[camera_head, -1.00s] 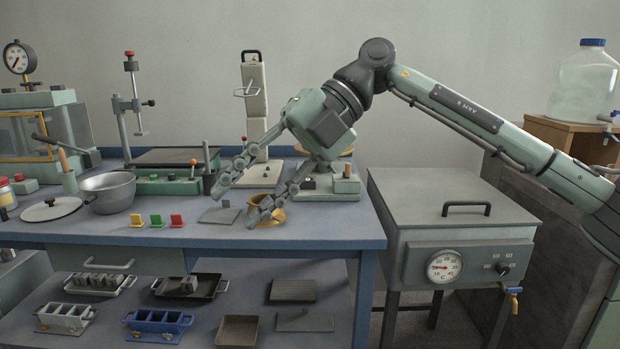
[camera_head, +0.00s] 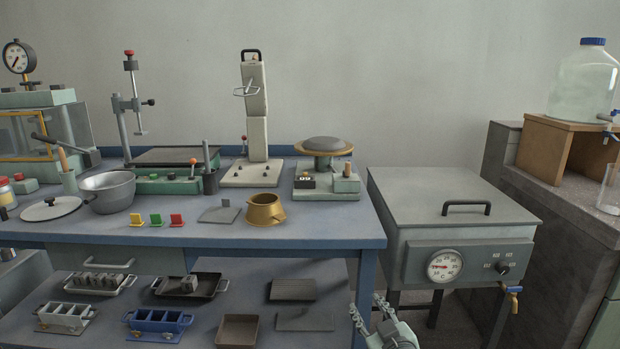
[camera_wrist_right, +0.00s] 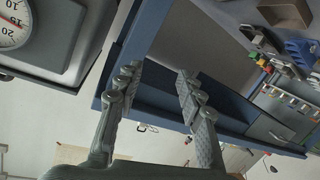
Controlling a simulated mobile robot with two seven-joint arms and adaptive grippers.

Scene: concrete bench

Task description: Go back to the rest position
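My right gripper (camera_head: 366,303) is low in the head view, at the bottom edge, in front of the bench's right leg. Only its fingers and part of its body show there. In the right wrist view its two fingers (camera_wrist_right: 157,73) are spread apart with nothing between them. The blue bench (camera_head: 330,232) lies beyond the fingers, and they hold nothing from it. A brass pot (camera_head: 264,210) stands near the bench's front right, clear of the gripper. My left gripper is in neither view.
A grey heated box (camera_head: 450,215) with a dial and brass tap stands right of the bench, close to my right gripper. A lower shelf (camera_head: 230,290) carries moulds and trays. A large jar (camera_head: 583,80) stands on a wooden stand at the right.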

